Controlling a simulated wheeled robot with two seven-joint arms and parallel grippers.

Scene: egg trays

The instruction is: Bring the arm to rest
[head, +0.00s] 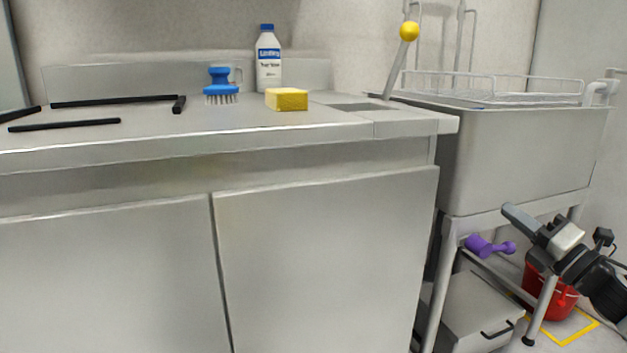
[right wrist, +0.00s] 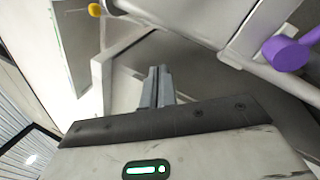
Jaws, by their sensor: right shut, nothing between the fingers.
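My right gripper (head: 512,214) is at the right side of the head view, in front of the steel sink stand and pointing up and to the left. Its two fingers are together with nothing between them. In the right wrist view the closed fingers (right wrist: 157,82) stick out beyond the gripper body, and no object touches them. My left gripper does not show in either view.
A steel counter (head: 330,160) holds a blue brush (head: 220,85), a white bottle (head: 268,65), a yellow sponge (head: 287,99) and black bars (head: 65,125). Near my right gripper are the sink basin (head: 525,155), a purple object (head: 485,246) and a red bucket (head: 562,301).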

